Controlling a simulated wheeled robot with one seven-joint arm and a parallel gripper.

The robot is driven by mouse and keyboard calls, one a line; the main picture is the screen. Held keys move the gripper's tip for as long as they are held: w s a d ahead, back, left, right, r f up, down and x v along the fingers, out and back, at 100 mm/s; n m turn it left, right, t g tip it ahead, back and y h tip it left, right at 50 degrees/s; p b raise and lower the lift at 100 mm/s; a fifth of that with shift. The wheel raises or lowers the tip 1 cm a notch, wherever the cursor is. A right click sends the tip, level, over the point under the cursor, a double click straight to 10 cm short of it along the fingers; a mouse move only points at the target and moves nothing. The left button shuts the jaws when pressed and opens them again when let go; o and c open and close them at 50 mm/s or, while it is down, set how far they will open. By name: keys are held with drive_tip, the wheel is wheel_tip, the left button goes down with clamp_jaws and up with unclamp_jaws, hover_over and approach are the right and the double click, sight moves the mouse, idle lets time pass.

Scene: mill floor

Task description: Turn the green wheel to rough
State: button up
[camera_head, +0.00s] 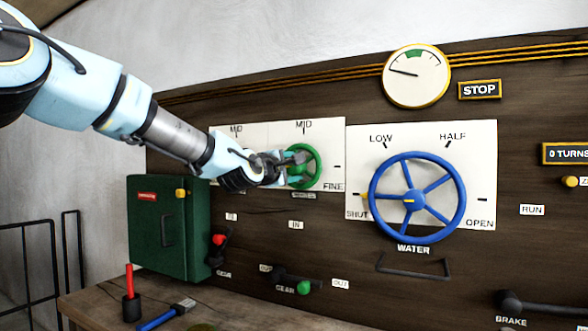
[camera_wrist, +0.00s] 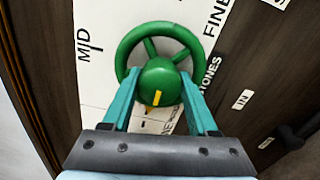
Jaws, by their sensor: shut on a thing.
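The green wheel (camera_head: 315,154) is on the white plate below a MID label, with a FINE label at its lower right. In the wrist view the green wheel (camera_wrist: 178,31) shows its rim, spokes and hub, with a yellow mark on the hub pointing down the picture. My gripper (camera_head: 287,168) reaches it from the left. In the wrist view the teal fingers of my gripper (camera_wrist: 160,85) lie on either side of the hub, shut on the wheel. I cannot read a rough label; the plate's left part is hidden by my gripper.
A blue water wheel (camera_head: 411,237) stands to the right. A second white plate (camera_head: 232,144) with a MID label is to the left, partly behind my arm. A green box (camera_head: 150,237), a red-knobbed lever (camera_head: 219,239) and a green-knobbed gear lever (camera_head: 303,287) are below.

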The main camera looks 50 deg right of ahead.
drive_tip(key=o, duration=1.4)
drive_tip(key=shift+c, duration=0.2)
drive_tip(key=b+v, duration=0.2)
drive_tip(key=v, duration=0.8)
drive_tip(key=shift+a, duration=0.4)
